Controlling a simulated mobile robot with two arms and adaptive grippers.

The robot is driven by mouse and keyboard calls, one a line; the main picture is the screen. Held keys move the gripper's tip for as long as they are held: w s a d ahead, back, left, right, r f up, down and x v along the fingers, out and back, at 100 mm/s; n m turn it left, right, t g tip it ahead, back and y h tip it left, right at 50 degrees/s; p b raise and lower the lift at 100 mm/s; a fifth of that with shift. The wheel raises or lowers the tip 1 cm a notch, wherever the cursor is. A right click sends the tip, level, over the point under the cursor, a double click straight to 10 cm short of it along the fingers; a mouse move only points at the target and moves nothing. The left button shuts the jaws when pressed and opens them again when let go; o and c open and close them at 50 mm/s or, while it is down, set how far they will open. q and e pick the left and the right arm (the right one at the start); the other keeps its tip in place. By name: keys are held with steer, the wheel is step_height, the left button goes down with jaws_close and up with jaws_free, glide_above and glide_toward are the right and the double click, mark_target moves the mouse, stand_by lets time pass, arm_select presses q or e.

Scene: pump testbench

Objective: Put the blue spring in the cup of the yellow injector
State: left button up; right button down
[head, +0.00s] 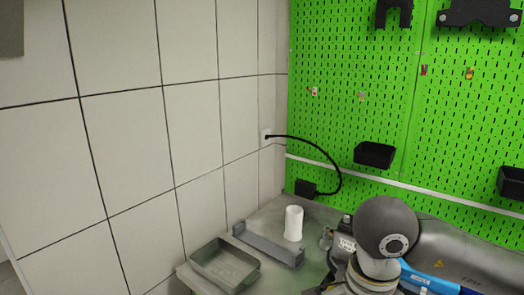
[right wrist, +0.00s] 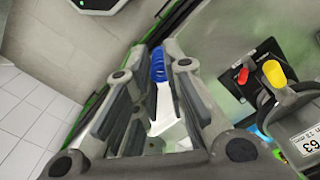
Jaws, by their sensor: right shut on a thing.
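The blue spring (right wrist: 158,65) is between the fingertips of my right gripper (right wrist: 164,72), which is shut on it in the right wrist view. The yellow injector (right wrist: 274,73) is in the same view, right of the gripper and apart from it, in a black holder beside a red one. Its cup is too small to make out. In the head view my right arm covers part of the bench, and I cannot make out the spring or the yellow injector. My left gripper is in neither view.
The red injector (right wrist: 243,77) stands close beside the yellow one. In the head view, a grey tray (head: 196,266), a grey bar (head: 269,248) and a white cylinder (head: 293,223) are on the bench. A green pegboard (head: 340,120) rises behind.

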steer(key=d+f+n+b, duration=0.1)
steer(key=d+f+n, duration=0.4)
steer(key=f+n, duration=0.6)
steer(key=shift+f+n+b, duration=0.35)
steer(key=shift+n+b, duration=0.05)
steer(key=shift+n, duration=1.4)
